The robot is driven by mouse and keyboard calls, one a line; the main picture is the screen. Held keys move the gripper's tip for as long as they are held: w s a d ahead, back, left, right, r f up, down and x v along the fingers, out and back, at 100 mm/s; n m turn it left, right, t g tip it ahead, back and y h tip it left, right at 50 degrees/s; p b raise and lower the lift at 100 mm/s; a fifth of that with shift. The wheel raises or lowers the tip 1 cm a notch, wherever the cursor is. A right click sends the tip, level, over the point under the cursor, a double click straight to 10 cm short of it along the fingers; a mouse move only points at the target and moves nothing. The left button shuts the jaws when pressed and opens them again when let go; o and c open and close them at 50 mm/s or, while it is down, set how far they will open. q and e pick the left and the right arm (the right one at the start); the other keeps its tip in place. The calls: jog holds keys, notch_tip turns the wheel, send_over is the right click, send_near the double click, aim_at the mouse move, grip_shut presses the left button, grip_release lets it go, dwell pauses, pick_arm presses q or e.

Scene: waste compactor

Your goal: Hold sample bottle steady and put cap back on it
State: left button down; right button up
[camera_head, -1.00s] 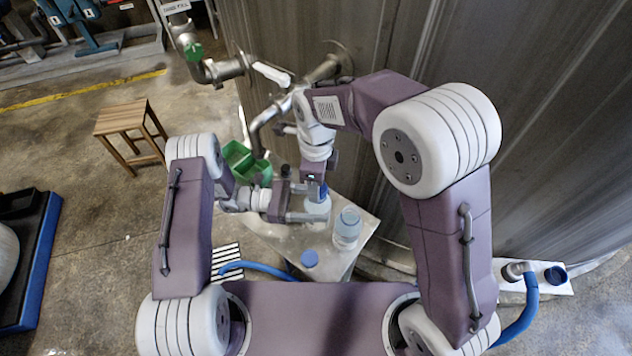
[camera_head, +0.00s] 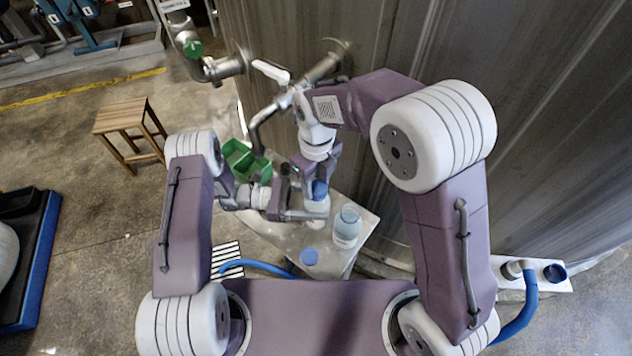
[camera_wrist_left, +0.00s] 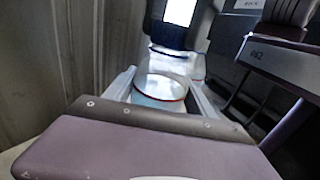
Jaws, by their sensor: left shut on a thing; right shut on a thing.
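A pale sample bottle (camera_head: 316,208) stands upright in my left gripper (camera_head: 305,214), whose fingers are shut around its body. In the left wrist view the bottle (camera_wrist_left: 160,90) sits between the two fingers. A blue cap (camera_head: 320,189) is at the bottle's mouth, and my right gripper (camera_head: 318,178) is shut on it from above. The cap looks close to or touching the neck; I cannot tell whether it is seated. The right gripper's fingers partly hide the cap.
A second bottle (camera_head: 347,227) stands on the light table (camera_head: 270,234) to the right. Steel pipes (camera_head: 265,115) and a large metal tank wall (camera_head: 540,120) are close behind.

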jog(key=o, duration=1.3)
jog(key=shift+c, duration=0.2)
jog(key=shift+r, duration=2.3)
jog(key=shift+c, duration=0.3)
